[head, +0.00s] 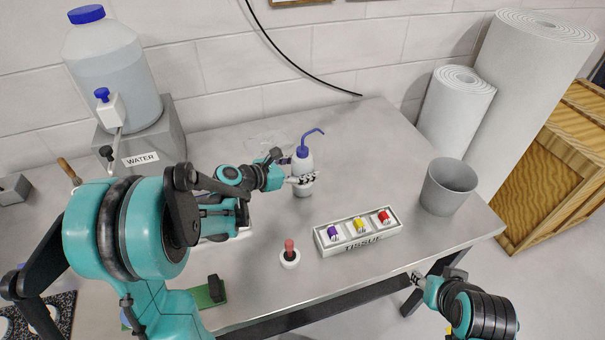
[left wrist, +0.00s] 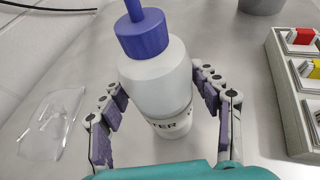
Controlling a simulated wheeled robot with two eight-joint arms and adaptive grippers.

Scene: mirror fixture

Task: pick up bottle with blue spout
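The white bottle with a blue cap and bent blue spout (head: 303,163) stands upright on the grey table near the back. In the left wrist view the bottle (left wrist: 158,80) is between my left fingers, and part of a label reading "TER" shows low on it. My left gripper (head: 301,180) is at the bottle's body. In the left wrist view its two fingers (left wrist: 163,100) are spread on either side, with small gaps to the bottle. My right gripper (head: 414,279) is small, beyond the table's front edge, far from the bottle; its opening is unclear.
A tissue tray (head: 322,238) with purple, yellow and red items is front right of the bottle. A small white holder with a red-topped item (head: 290,257) is nearer. A grey bin (head: 447,187) stands right. Clear goggles (left wrist: 50,125) lie left of the bottle. A water jug (head: 115,75) stands back left.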

